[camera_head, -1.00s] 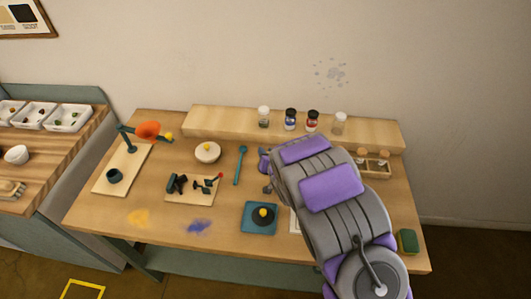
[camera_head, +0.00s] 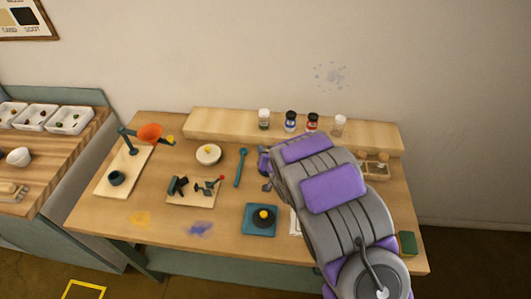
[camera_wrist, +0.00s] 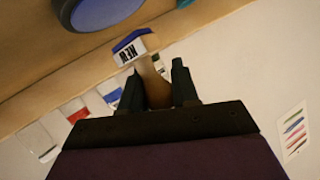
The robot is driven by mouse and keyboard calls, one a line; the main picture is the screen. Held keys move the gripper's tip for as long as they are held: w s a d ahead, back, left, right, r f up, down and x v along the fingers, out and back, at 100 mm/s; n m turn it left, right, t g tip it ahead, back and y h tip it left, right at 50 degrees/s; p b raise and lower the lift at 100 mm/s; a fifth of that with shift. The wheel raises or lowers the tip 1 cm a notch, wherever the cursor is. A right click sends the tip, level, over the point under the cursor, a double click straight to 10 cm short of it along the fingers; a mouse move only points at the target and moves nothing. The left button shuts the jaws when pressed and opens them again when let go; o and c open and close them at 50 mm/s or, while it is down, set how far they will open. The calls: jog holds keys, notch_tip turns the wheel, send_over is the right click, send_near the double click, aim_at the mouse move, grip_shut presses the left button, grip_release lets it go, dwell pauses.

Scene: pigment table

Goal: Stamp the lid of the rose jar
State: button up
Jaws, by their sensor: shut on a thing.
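My gripper (camera_wrist: 157,80) is shut on the wooden handle of a stamp (camera_wrist: 131,49), whose pale block reads "NEW" and has a blue face turned away from the gripper. In the head view my gripper (camera_head: 265,166) is small and partly hidden by my arm, left of the arm over the table, and the stamp cannot be made out. Several jars stand on the back shelf. One jar (camera_head: 312,122) has a dark lid and red contents, and also shows in the wrist view (camera_wrist: 74,111). Jar names are unreadable, so I cannot tell which is rose. The stamp is apart from the jars.
A wooden holder (camera_head: 373,169) sits right of my arm. A blue pad (camera_head: 249,231) bears a dark round piece with a yellow knob. A sponge (camera_head: 407,243) lies front right.

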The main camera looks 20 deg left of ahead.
jog(key=shift+r+p, duration=1.1)
jog(key=shift+r, duration=1.15)
